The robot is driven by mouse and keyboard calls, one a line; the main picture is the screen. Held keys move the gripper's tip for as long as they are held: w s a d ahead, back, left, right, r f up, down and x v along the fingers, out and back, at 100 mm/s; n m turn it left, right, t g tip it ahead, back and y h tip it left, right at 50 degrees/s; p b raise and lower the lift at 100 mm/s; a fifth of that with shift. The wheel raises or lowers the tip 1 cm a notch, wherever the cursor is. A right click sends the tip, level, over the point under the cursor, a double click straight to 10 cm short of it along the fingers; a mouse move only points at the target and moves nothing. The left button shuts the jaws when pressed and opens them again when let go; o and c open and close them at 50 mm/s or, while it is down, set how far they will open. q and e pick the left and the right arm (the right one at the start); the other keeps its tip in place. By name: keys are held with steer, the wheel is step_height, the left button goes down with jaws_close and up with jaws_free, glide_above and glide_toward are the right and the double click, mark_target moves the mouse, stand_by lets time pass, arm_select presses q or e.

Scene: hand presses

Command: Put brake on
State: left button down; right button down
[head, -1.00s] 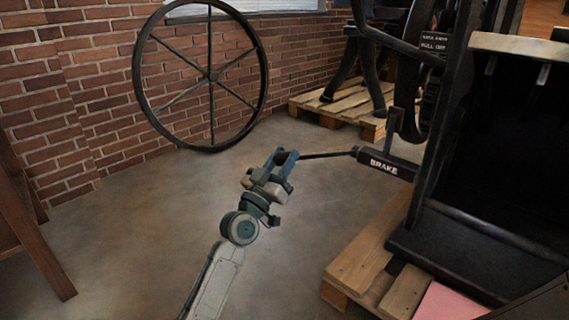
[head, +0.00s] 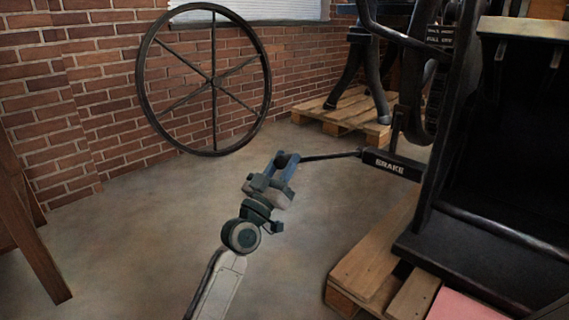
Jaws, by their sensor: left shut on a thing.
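The brake lever is a thin dark rod (head: 330,156) running from a black block lettered "BRAKE" (head: 392,164) on the press at the right. My left gripper (head: 286,160), with blue fingers, is shut on the lever's free left end. The fingers partly hide that end. The rod lies close to level, rising slightly toward the block. My right gripper does not show.
The black press (head: 470,150) stands on a wooden pallet (head: 375,262) at the right. A large spoked wheel (head: 213,84) leans on the brick wall. Another pallet (head: 345,112) is behind.

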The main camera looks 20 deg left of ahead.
arm_select(q)
steer(key=shift+f, duration=0.35)
steer(key=c, duration=1)
jaws_free()
steer(key=shift+r, duration=0.1)
steer(key=shift+s, duration=0.1)
steer(key=b+v, duration=0.1)
steer(key=v, duration=0.9)
steer(key=shift+s+f, duration=0.2)
steer(key=shift+s, duration=0.15)
steer(key=shift+r, duration=0.1)
